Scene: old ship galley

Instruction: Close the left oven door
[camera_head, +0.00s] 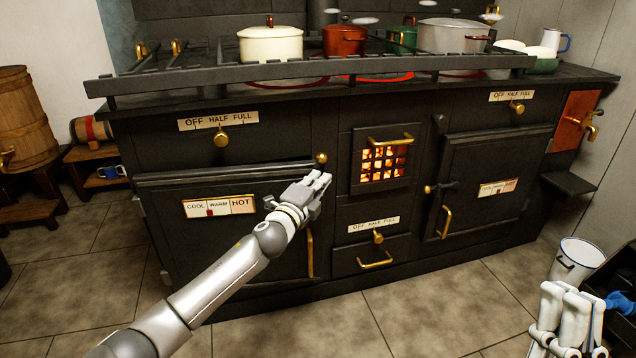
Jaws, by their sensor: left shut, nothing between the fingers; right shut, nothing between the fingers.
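The left oven door (170,248) is a black panel with a white and red COOL WARM HOT plate (219,207) and an upright brass handle (310,252) near its right edge. My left gripper (318,184) is shut and empty, in front of the door's upper right part, just below a small brass knob (321,158). I cannot tell whether it touches the door. My arm hides part of the door. My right gripper (566,312) is shut and empty at the lower right, away from the stove.
The right oven door (487,190) sits across the firebox grate (384,163). Pots stand on the stove top behind a rail (300,70). A white bucket (577,262) stands at the right, near my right gripper. The tiled floor in front is clear.

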